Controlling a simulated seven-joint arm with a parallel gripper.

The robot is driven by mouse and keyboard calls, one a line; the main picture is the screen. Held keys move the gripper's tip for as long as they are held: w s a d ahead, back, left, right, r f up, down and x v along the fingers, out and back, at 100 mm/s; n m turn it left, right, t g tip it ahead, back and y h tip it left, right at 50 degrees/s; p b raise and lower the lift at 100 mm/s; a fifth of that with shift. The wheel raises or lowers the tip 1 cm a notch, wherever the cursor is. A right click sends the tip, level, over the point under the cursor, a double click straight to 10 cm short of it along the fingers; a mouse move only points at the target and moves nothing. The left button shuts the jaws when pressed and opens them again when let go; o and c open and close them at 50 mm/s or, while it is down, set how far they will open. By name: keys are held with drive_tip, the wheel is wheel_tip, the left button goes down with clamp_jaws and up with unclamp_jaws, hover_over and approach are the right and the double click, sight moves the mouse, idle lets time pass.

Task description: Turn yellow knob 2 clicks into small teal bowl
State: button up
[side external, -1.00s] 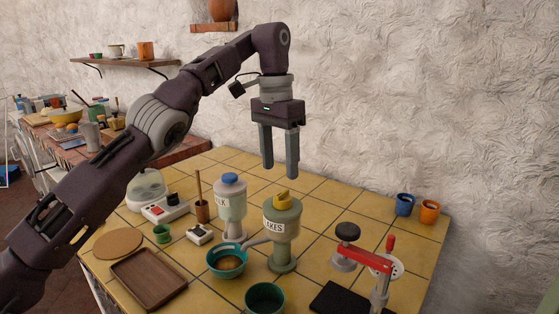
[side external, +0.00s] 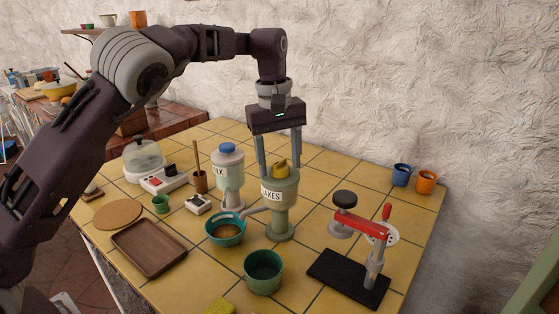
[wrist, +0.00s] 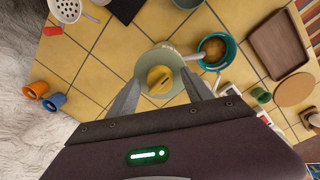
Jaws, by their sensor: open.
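The yellow knob (side external: 280,168) sits on top of the green dispenser (side external: 283,213) labelled "AKES"; the start of the label is hidden. My gripper (side external: 279,162) is open, pointing down, with its fingers apart on either side of the knob's top. In the wrist view the knob (wrist: 160,80) lies between and just ahead of the open fingertips. A teal bowl (side external: 212,240) with brown contents stands under the dispenser's spout; it also shows in the wrist view (wrist: 227,62). A larger green bowl (side external: 263,284) stands in front and looks empty.
A blue-lidded dispenser (side external: 229,182) stands left of the green one. A red-armed press (side external: 362,223) on a black mat stands right. A wooden tray (side external: 149,249) lies left. Blue (side external: 401,174) and orange (side external: 426,183) cups are at the back right. Tiles behind the dispenser are clear.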

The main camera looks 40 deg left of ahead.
drive_tip(key=shift+f, duration=0.15)
clamp_jaws()
drive_tip(key=shift+m, duration=0.3)
drive_tip(key=m, duration=0.4)
drive_tip(key=shift+a, duration=0.1)
drive_tip(key=m, duration=0.4)
drive_tip(key=shift+a+m, duration=0.1)
drive_tip(key=shift+m, duration=0.2)
drive_tip(key=m, duration=0.4)
drive_tip(key=shift+w+g, duration=0.1)
drive_tip(key=shift+g, duration=0.3)
drive_tip(key=shift+m, duration=2.2)
